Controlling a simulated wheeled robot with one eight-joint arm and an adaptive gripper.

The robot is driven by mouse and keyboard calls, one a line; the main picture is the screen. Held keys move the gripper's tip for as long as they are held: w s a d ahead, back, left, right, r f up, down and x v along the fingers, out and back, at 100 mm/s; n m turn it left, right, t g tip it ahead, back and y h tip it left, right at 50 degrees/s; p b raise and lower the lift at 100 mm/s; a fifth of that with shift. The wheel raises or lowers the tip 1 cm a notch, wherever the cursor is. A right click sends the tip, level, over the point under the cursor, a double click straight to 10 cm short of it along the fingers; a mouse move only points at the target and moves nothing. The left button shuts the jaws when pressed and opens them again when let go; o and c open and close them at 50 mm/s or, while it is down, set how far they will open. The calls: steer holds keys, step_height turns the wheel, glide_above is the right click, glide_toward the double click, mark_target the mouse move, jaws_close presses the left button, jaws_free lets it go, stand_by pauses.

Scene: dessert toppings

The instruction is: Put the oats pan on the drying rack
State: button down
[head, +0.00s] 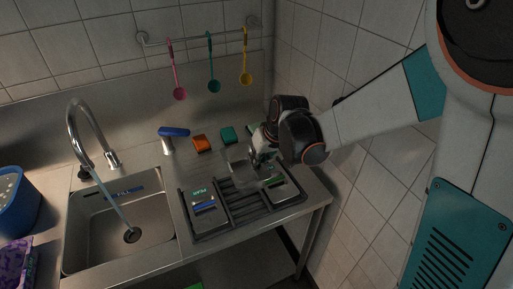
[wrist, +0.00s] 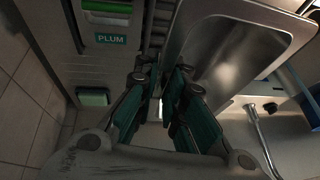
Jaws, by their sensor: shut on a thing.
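My gripper (head: 258,163) is above the back of the drying rack (head: 234,229), shut on a steel pan (head: 240,166). In the wrist view the fingers (wrist: 160,90) pinch this pan (wrist: 235,50), which is shiny and seen close up. No label on it is readable, so I cannot tell that it is the oats pan. A pan marked PEAR with a blue stripe (head: 198,196) lies on the rack's left side. A pan with a green stripe, marked PLUM in the wrist view (wrist: 85,55), lies on the right side. Dark slats lie between them.
The sink (head: 105,245) with a running faucet (head: 85,125) is on the left. A blue-topped brush (head: 173,133), orange sponge (head: 201,143) and teal sponge (head: 228,134) stand behind the rack. Ladles (head: 213,80) hang above. A tiled wall is close on the right.

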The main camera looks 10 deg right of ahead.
steer(key=shift+w+a+r, duration=0.15)
steer(key=shift+a+r, duration=0.3)
steer(key=shift+a, duration=0.25)
steer(key=shift+f, duration=0.2)
step_height(320, 180, down, 10)
steer(key=b, duration=0.8)
steer(key=c, duration=1.6)
jaws_free()
